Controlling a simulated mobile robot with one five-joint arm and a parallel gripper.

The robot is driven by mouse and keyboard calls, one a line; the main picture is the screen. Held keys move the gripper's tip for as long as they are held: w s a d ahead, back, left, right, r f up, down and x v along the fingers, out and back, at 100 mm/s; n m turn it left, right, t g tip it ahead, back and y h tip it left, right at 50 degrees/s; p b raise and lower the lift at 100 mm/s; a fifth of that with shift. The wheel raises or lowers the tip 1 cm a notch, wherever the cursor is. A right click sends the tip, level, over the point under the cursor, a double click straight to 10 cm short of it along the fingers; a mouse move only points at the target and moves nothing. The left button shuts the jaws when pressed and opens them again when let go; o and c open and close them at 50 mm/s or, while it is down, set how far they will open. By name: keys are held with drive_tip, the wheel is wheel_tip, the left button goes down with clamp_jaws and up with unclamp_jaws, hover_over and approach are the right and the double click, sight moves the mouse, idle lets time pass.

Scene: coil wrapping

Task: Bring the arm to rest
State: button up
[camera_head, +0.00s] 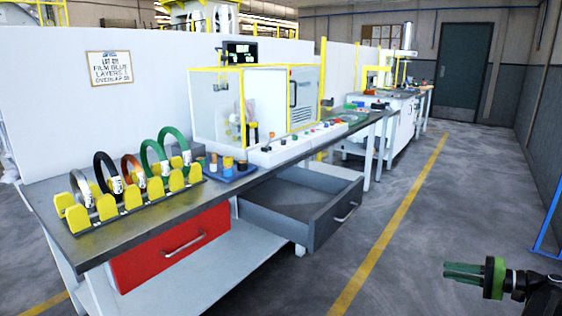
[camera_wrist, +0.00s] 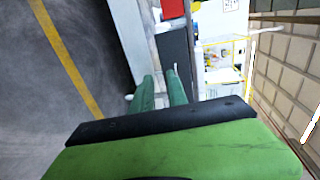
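My gripper (camera_head: 446,271) hangs at the lower right of the head view, over the floor and well apart from the bench. Its green fingers point left. In the wrist view the two fingers (camera_wrist: 161,80) stand apart with a gap and nothing between them. Most of my arm is outside the head view.
The workbench (camera_head: 120,237) holds a yellow-post rack (camera_head: 133,200) with several coils. A grey drawer (camera_head: 335,219) stands pulled out, toward my side; the red drawer (camera_head: 170,247) looks shut. The floor (camera_head: 420,215) between bench and right wall is clear.

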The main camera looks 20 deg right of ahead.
drive_tip(key=w+a+f+n+g+y, duration=0.1)
drive_tip(key=w+a+n+g, duration=0.1)
drive_tip(key=w+a, duration=0.6)
drive_tip(key=w+a+f+n+g+y, duration=0.1)
drive_tip(key=w+a+n+g+y, duration=0.2)
drive_tip(key=a, duration=0.9)
drive_tip(key=w+a+f+n+g, duration=0.1)
drive_tip(key=w+a+g, duration=0.1)
drive_tip(key=w+a, duration=0.65)
drive_tip(key=a+f+n+g+h, duration=0.15)
drive_tip(key=a+f+g, duration=0.25)
drive_tip(key=a, duration=1.2)
drive_tip(key=s+a+f+n+g+h, duration=0.1)
drive_tip(key=s+a+f+n+h, duration=0.1)
drive_tip(key=s+a+f+h, duration=0.4)
drive_tip(key=s+a+f+n+g+h, duration=0.15)
drive_tip(key=a+f, duration=0.25)
drive_tip(key=a, duration=0.4)
drive_tip(key=d+f+h, duration=0.2)
drive_tip(key=d+h, duration=0.2)
drive_tip(key=d, duration=0.4)
wheel_tip(320, 180, up, 35)
drive_tip(key=p, duration=3.4)
drive_tip(key=shift+s+a+f+t+p, duration=0.15)
drive_tip(key=shift+f+t+p, duration=0.05)
drive_tip(key=shift+t+p, duration=0.2)
